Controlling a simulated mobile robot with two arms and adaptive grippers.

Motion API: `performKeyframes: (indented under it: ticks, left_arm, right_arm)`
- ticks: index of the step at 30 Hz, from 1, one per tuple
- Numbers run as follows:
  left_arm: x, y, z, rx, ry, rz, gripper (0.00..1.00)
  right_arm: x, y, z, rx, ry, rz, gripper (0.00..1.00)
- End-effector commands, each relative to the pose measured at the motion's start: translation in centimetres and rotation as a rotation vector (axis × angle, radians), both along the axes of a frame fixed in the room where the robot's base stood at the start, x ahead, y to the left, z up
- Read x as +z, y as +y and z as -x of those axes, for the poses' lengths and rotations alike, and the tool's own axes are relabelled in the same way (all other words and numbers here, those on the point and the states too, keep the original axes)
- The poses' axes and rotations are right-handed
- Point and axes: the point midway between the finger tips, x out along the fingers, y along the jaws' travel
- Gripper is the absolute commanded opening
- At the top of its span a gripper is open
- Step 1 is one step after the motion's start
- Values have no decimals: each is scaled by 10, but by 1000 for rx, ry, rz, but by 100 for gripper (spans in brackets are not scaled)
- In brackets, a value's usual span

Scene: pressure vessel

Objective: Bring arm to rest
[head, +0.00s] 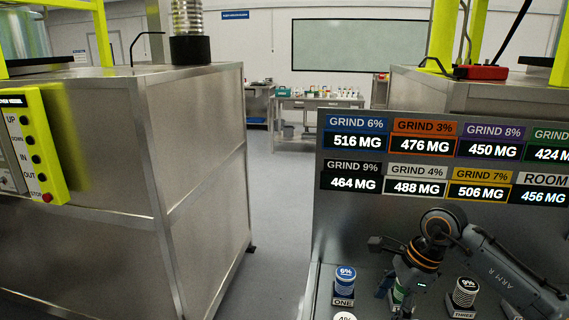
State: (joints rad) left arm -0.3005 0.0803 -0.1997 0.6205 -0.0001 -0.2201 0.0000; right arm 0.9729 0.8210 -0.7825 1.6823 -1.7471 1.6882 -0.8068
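My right arm (505,272), marked "ARM R", comes in from the lower right. It bends over a metal shelf in front of the sign panel. My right gripper (396,290) points down at the shelf, at a canister with green and white on it (400,293). The wrist and fingers hide much of this canister. I cannot tell whether the fingers touch it or how far apart they are. My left arm and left gripper are not in view.
A blue-topped "6%" canister (345,280) stands left of the gripper, a black-topped "9%" canister (465,292) right of it. The sign panel (335,215) stands behind. A large metal cabinet (195,150) fills the left. Grey floor (285,220) is clear between.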

Motion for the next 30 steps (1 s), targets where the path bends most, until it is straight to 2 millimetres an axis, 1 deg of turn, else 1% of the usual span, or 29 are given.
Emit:
performKeyframes:
  ticks: [1,2,3,5,6,8,9,11,12,13,15,17,18,19,20,21,23,25,26,27,29,30]
  left_arm:
    - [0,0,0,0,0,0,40]
    - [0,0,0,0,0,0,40]
    - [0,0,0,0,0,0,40]
    - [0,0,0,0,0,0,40]
    - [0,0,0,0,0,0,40]
    - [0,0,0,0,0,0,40]
    - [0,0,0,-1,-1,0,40]
    - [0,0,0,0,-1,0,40]
    - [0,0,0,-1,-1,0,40]
    - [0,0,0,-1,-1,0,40]
    - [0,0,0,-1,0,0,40]
    - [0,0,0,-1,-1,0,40]
    - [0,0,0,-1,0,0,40]
    - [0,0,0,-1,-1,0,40]
    - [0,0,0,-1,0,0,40]
    - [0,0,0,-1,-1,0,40]
    - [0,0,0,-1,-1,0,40]
    - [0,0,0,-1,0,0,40]
    - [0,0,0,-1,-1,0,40]
    - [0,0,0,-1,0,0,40]
    - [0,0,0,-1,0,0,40]
    - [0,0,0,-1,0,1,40]
  right_arm:
    - [-7,38,6,11,-4,-125,70]
    - [-7,61,9,8,-7,-212,70]
    - [-5,91,14,-2,-6,-330,70]
    - [4,131,21,-32,4,-509,70]
    - [14,154,27,-58,18,-629,70]
    - [32,184,34,-111,46,-807,70]
    - [46,200,37,-155,72,-924,70]
    - [68,217,41,-233,119,-1098,70]
    - [83,224,41,-294,154,-1210,70]
    - [94,227,41,-342,183,-1293,70]
    - [117,227,38,-472,259,-1479,70]
    - [132,219,32,-597,331,-1630,70]
    - [140,211,27,-688,383,-1726,70]
    - [144,203,22,-761,422,-1794,70]
    - [146,195,18,-835,463,-1858,70]
    - [146,181,12,-942,518,-1941,70]
    - [139,159,4,-1113,604,-2052,70]
    - [123,131,-3,-1329,705,-2162,70]
    - [113,120,-5,-1428,749,-2201,70]
    - [97,104,-6,-1563,806,-2248,70]
    - [69,82,-3,-1779,889,-2298,70]
    - [48,68,2,1906,-932,2290,70]
